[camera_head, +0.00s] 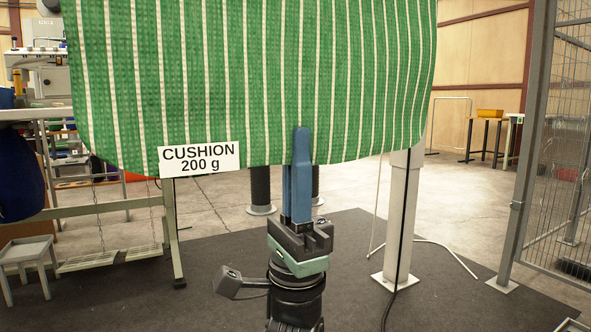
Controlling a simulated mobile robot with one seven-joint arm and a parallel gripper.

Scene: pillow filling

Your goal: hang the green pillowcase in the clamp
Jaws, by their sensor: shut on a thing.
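The green pillowcase (235,80), with thin pale stripes, hangs spread wide across the upper middle of the head view. Its top runs out of the picture, and its lower edge curves slightly. My gripper (302,150) points up from below and is shut on the pillowcase's lower edge, right of its middle. One blue finger shows in front of the cloth; the other is mostly hidden. The clamp cannot be made out in this view, so I cannot tell whether the cloth's top is held.
A white sign (200,158) reading "CUSHION 200 g" overlaps the cloth's lower left edge. A pale post (400,220) stands right of my gripper, with a mesh fence (550,150) farther right. A bench (30,113) stands at left. Dark matting (350,285) covers the near floor.

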